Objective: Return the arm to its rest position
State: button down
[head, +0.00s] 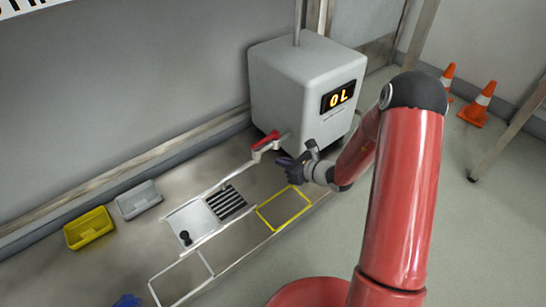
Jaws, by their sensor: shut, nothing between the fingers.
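My red arm reaches up from the lower right and bends over toward the bench. My gripper (285,162) is at its end, dark and small, shut and empty. It is above the bench near the yellow outlined rectangle (284,208), close to the grey box (305,90) with the lit "0 L" display.
A yellow bin (89,228) and a grey bin (138,199) stand at the bench's left. A striped grate (227,202) and a metal plate with a black knob (186,238) lie mid-bench. Orange cones (478,104) stand on the floor at right.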

jog(key=shift+s+a+v, duration=0.15)
jog(key=shift+v, duration=0.95)
jog(key=shift+s+a+v, duration=0.1)
jog(key=shift+s+v, duration=0.05)
jog(key=shift+v, duration=0.95)
